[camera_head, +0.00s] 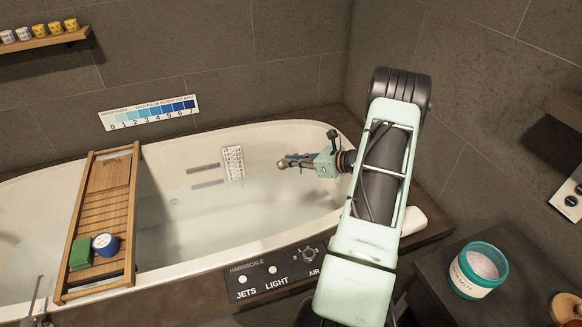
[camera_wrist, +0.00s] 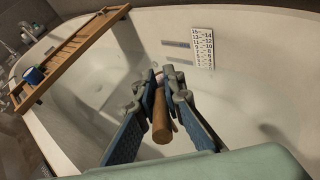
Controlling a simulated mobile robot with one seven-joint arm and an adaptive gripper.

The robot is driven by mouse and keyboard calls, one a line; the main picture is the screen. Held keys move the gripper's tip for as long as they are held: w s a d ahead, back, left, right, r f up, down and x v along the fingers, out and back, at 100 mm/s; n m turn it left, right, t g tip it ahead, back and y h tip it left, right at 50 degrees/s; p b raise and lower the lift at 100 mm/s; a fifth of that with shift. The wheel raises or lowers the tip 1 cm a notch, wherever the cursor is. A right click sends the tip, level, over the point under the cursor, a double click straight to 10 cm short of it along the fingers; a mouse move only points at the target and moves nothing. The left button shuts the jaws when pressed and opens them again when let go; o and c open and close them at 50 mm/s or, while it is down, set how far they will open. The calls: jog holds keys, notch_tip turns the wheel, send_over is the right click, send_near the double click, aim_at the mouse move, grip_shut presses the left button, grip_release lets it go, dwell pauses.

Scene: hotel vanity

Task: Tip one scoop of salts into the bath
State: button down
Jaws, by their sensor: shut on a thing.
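The white bath (camera_head: 170,165) fills the middle of the head view, and its inside also shows in the wrist view (camera_wrist: 245,110). My gripper (camera_head: 303,160) is over the right part of the bath, inside its rim. In the wrist view my gripper (camera_wrist: 163,84) is shut on the scoop, whose wooden handle (camera_wrist: 162,122) lies between the fingers. The scoop's far end is small and partly hidden by the fingers; I cannot tell whether it holds salts. The teal-rimmed salts jar (camera_head: 480,270) stands open at the lower right, with pale contents.
A wooden bath tray (camera_head: 104,205) spans the left of the bath, bearing a green block (camera_head: 81,253) and a blue round pot (camera_head: 105,245). A control panel (camera_head: 275,275) is on the front edge. A white depth scale (camera_head: 233,162) is on the inner wall.

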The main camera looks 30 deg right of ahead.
jog(key=shift+s+a+f+n+t+h+b, duration=0.25)
jog(key=shift+n+h+b, duration=0.35)
jog(key=shift+b, duration=0.55)
jog(key=n+t+b, duration=0.1)
jog(key=n+b, duration=0.1)
jog(key=b, duration=0.3)
jog(key=a+f+n+t+h+b, duration=0.1)
jog(key=n+b, duration=0.2)
jog(key=b, duration=0.1)
jog(key=s+a+n+t+h+b, duration=0.1)
jog(key=n+b, duration=0.1)
jog(key=b, duration=0.3)
jog(key=shift+f+t+b, duration=0.25)
jog(key=shift+b, duration=0.05)
jog(key=shift+a+f+n+b, duration=0.1)
jog(key=shift+n+b, duration=0.3)
jog(key=shift+b, duration=0.3)
jog(key=shift+s+a+f+n+t, duration=0.15)
jog(key=shift+n+t, duration=0.25)
jog(key=shift+n, duration=0.45)
jog(key=shift+w+f+n+t, duration=0.15)
jog(key=shift+n+t, duration=0.25)
jog(key=shift+n, duration=0.45)
jog(key=shift+s, duration=0.15)
